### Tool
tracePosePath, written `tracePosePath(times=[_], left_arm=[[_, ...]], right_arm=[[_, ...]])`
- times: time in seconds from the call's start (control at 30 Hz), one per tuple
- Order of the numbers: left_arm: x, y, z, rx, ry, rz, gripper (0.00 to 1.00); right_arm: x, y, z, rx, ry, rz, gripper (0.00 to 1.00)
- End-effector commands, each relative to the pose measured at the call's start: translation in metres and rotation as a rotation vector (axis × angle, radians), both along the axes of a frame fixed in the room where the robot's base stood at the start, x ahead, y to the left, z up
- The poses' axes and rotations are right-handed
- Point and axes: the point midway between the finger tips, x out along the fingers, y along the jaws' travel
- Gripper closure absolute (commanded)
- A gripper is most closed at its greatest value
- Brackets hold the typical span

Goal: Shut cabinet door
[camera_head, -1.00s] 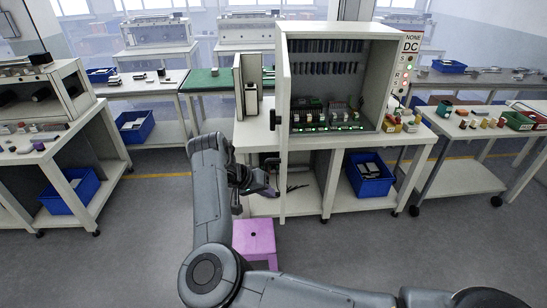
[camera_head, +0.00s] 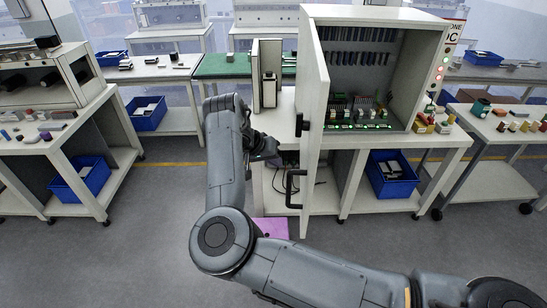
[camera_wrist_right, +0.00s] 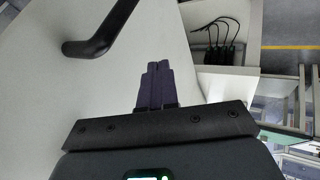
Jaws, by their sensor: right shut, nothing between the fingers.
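The white cabinet (camera_head: 435,70) stands on a bench with its front open. Its door (camera_head: 314,100) is swung out toward me and shows nearly edge-on, with a black latch piece (camera_head: 301,125) and a black bar handle (camera_head: 290,188) on its left side. My right gripper (camera_head: 275,161) is just left of the door, a little above the handle. In the right wrist view its fingers (camera_wrist_right: 157,68) are shut and empty before a pale panel, with a black handle (camera_wrist_right: 98,38) at upper left. Whether the fingertips touch the panel I cannot tell. My left gripper is not in view.
Boards and wiring (camera_head: 355,115) fill the cabinet's lower part. A grey upright box (camera_head: 267,75) stands left of the door. A blue bin (camera_head: 391,175) sits on the bench's lower shelf. A purple stool (camera_head: 270,228) is partly hidden behind my arm. Side benches flank the aisle.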

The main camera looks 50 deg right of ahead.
Motion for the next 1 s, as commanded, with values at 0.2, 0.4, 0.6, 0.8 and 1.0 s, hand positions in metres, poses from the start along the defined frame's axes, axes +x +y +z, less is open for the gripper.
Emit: tracePosePath(times=[0.2,0.4,0.6,0.8,1.0], left_arm=[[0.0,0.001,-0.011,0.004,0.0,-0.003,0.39],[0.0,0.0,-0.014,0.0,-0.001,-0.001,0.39],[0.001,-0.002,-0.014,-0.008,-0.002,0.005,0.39],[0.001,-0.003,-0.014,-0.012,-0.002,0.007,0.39],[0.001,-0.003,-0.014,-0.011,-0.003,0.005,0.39]], right_arm=[[-0.01,-0.025,-0.036,-0.003,0.004,-0.001,1.0],[-0.022,-0.043,-0.054,-0.004,0.001,-0.004,1.0],[-0.04,-0.054,-0.053,-0.002,0.0,-0.003,1.0],[-0.047,-0.058,-0.052,-0.002,0.0,0.0,1.0],[-0.048,-0.059,-0.052,-0.002,-0.001,0.0,1.0]])
